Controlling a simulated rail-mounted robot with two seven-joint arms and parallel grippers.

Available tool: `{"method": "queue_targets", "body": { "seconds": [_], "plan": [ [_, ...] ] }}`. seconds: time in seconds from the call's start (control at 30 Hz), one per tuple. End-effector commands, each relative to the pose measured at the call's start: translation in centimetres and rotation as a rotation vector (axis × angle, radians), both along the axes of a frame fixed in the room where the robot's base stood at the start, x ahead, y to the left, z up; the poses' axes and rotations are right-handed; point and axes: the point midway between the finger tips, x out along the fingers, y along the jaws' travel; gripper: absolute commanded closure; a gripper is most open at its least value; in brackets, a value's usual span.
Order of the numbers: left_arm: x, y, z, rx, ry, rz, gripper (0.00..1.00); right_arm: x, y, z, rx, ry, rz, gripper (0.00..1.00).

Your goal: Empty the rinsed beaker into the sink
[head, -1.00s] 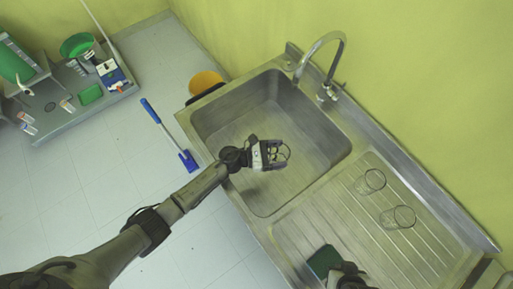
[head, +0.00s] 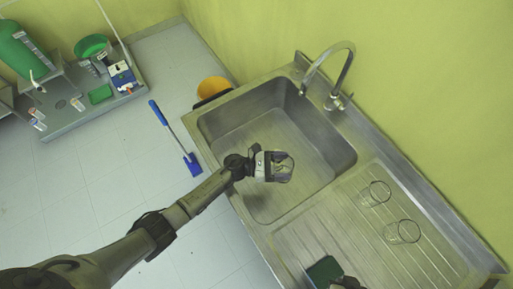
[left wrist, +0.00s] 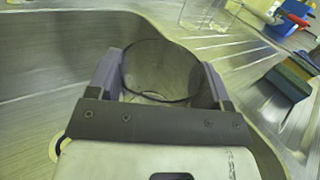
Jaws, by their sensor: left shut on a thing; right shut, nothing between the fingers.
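My left gripper (head: 266,166) is shut on a clear glass beaker (head: 284,170) and holds it above the sink basin (head: 262,120). In the left wrist view the beaker (left wrist: 160,70) sits between the two fingers, with its round rim showing. Its exact tilt is hard to tell, and I cannot make out any liquid in it. The steel tap (head: 340,75) stands at the basin's back edge, beyond the beaker.
Two clear glasses (head: 377,192) (head: 405,231) are on the ribbed drainboard (head: 350,235) right of the basin. An orange bucket (head: 213,87) and a blue-handled brush (head: 175,138) are left of the sink. A grey bench (head: 90,115) with equipment is at upper left.

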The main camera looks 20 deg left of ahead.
Motion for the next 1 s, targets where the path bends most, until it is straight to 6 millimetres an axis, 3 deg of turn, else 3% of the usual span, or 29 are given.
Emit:
{"method": "queue_targets", "body": {
  "seconds": [0.63,1.0],
  "plan": [
    [1.5,3.6,5.8,-0.382,0.156,0.001,0.53,0.0,-0.1,3.6,-0.003,0.000,0.002,1.00],
    [2.1,4.9,5.8,-0.506,0.209,0.000,0.53,0.0,-0.2,3.4,-0.005,0.000,0.003,1.00]
  ]
}}
